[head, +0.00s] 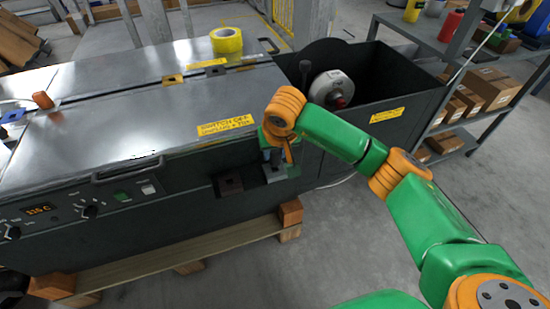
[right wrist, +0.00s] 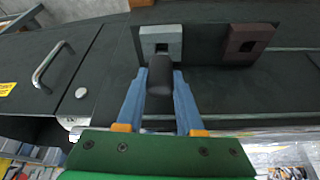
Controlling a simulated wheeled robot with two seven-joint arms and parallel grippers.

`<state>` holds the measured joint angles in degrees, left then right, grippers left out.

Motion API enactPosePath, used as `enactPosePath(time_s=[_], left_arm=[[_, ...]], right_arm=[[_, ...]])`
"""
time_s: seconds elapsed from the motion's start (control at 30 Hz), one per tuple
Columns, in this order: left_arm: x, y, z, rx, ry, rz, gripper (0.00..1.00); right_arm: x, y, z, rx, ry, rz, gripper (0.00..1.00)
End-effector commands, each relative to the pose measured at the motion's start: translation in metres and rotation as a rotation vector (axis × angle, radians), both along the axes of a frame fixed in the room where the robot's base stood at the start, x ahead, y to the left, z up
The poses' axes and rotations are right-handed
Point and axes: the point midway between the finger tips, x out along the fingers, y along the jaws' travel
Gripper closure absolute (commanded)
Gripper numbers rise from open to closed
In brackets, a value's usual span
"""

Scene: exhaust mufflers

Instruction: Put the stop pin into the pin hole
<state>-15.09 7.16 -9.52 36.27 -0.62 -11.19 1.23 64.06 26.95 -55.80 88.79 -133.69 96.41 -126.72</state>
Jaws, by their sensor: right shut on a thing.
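The stop pin (right wrist: 160,76) is a dark, rounded cylinder between the blue fingers of my right gripper (right wrist: 160,100), which is shut on it. In the head view my right gripper (head: 276,150) is at the front face of the dark machine, near its right end. In the right wrist view the pin's end lies at the edge of a grey block (right wrist: 175,34) with a square opening, which looks like the pin hole. The pin covers part of that block. I cannot tell whether the pin is inside the opening. My left gripper is not in view.
A dark brown block (right wrist: 240,44) with a similar opening sits beside the grey one. The machine's steel lid (head: 130,100) carries a yellow tape roll (head: 227,40). An open black bin (head: 395,75) adjoins it on the right. Shelves with boxes (head: 490,88) stand further right.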

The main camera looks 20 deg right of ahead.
Motion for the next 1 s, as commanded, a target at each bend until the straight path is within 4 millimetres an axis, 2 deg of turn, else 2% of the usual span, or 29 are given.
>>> enactPosePath(time_s=[0.03,0.23,0.4,0.63,1.0], left_arm=[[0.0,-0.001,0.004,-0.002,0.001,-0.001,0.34],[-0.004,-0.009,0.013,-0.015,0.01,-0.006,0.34],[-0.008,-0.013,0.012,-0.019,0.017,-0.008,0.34],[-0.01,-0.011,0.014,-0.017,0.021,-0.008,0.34],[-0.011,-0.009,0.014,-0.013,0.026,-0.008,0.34]], right_arm=[[-0.003,0.007,0.015,0.002,-0.007,0.004,1.0],[-0.03,0.042,0.066,0.0,-0.008,0.007,1.0],[-0.058,0.078,0.083,-0.002,-0.006,0.007,1.0],[-0.08,0.106,0.098,-0.001,-0.002,0.004,1.0],[-0.085,0.112,0.101,0.0,-0.001,0.0,1.0]])
